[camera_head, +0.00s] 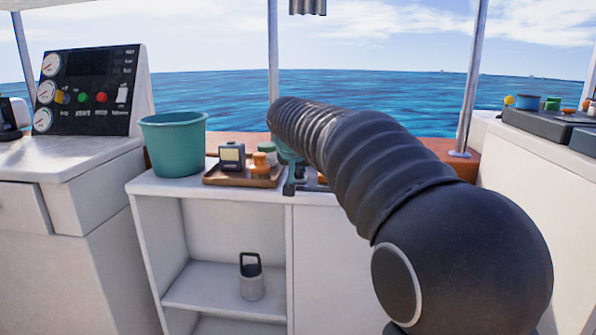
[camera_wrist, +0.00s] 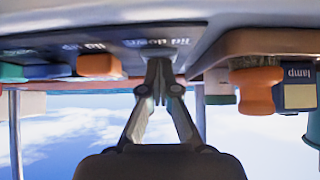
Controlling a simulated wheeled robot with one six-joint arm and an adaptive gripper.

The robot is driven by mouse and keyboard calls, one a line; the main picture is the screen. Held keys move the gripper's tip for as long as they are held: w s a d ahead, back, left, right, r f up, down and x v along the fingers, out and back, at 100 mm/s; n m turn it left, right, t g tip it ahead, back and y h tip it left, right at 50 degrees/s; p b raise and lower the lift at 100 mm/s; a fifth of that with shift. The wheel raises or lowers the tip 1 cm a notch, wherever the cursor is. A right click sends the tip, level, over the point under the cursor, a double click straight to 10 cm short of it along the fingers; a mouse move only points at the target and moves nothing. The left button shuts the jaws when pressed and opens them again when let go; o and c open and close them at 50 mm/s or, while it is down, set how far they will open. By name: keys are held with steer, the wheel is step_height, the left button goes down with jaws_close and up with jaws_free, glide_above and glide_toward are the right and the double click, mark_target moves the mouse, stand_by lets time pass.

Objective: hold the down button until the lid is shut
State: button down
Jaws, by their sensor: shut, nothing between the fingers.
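The wrist view is upside down. In it a dark panel (camera_wrist: 118,48) carries white lettering, including "lid down" beside my fingertips. My gripper (camera_wrist: 160,82) is shut and empty, its fingertips at the panel by that label. The down button is hidden behind the fingertips, so I cannot tell whether they press it. An orange-red button (camera_wrist: 98,65) stands beside the fingers, by another label that looks like "lid up". The lid cannot be made out in either view. My arm covers most of the panel in the head view.
A wooden tray (camera_head: 215,179) with a small labelled box (camera_head: 231,157) and an orange-topped item (camera_head: 261,164) lies close to the panel. A teal bucket (camera_head: 173,146) stands left of it. A gauge console (camera_head: 92,92) is far left. A metal post (camera_head: 470,80) rises at right.

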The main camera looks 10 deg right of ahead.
mark_target(299, 180)
step_height(299, 180, up, 5)
steer(key=p, duration=0.4)
steer(key=shift+f, duration=0.2)
steer(key=v, duration=0.9)
steer(key=shift+s, duration=0.3)
steer(key=shift+a, duration=0.1)
